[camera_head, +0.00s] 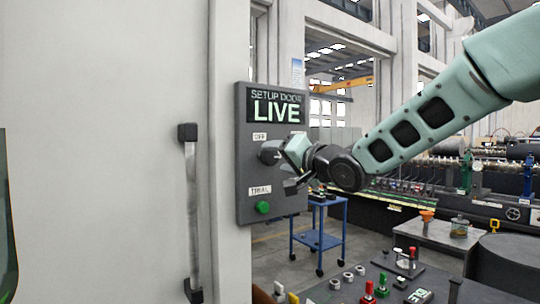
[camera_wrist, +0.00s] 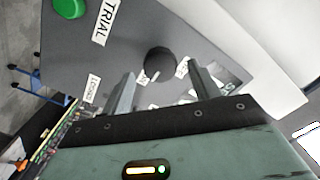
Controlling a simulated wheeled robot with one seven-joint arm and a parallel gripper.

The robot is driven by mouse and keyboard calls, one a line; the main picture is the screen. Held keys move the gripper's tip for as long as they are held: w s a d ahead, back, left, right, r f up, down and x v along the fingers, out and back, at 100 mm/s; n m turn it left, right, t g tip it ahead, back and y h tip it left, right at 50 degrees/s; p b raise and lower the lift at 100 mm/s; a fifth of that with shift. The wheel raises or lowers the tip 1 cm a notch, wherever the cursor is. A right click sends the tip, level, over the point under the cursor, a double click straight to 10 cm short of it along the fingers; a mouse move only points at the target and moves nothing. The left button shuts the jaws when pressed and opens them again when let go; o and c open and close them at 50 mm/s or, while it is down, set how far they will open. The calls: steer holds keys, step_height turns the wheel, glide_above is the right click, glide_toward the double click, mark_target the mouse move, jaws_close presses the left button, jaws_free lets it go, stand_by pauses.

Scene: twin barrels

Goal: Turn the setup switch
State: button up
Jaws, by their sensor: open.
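The setup switch is a round black knob (camera_wrist: 160,63) on a dark grey panel (camera_head: 245,180). The knob also shows in the head view (camera_head: 267,152), partly hidden by my gripper. The panel's display (camera_head: 276,106) reads "SETUP DOOR LIVE". A label reading "OFF" (camera_head: 260,136) is above the knob. My gripper (camera_wrist: 163,82) is open in front of the panel, one finger to each side of the knob's lower part in the wrist view. I cannot tell whether the fingers touch the knob, and nothing shows held.
A green button (camera_head: 263,208) sits below a "TRIAL" label (camera_head: 260,191) on the same panel. A vertical handle (camera_head: 193,215) is on the pale door at left. A blue trolley (camera_head: 318,238) stands behind. A grey console (camera_head: 385,285) with small controls is at lower right.

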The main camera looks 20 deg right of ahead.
mark_target(273, 157)
steer(key=shift+p+x, duration=0.35)
steer(key=shift+x, duration=1.65)
steer(key=c, duration=1)
steer(key=shift+o, duration=0.2)
